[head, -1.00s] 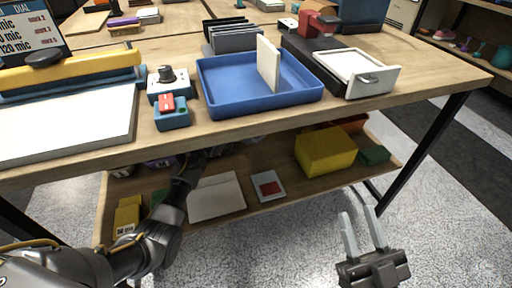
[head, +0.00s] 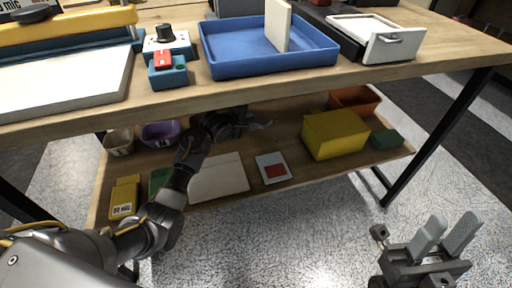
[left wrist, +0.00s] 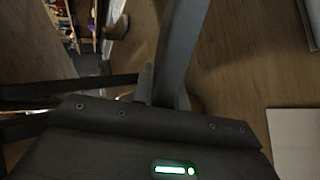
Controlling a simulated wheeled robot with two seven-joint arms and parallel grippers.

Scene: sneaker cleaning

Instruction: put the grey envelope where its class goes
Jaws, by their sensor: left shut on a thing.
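My left gripper (head: 256,125) reaches under the tabletop, above the lower shelf (head: 270,141), in the head view. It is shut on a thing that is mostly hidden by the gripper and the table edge. In the left wrist view a thin grey slab (left wrist: 184,45), seen edge-on, stands at the fingers and seems to be the grey envelope; its face does not show. My right gripper (head: 452,228) is open and empty, low at the right, above the floor and outside the table.
The lower shelf holds an orange bin (head: 355,99), a yellow box (head: 335,135), a green box (head: 387,139), a white sheet (head: 219,178), a card with a red patch (head: 273,168), a purple bowl (head: 160,134) and a beige bowl (head: 119,143). A blue tray (head: 265,65) stands on the tabletop above.

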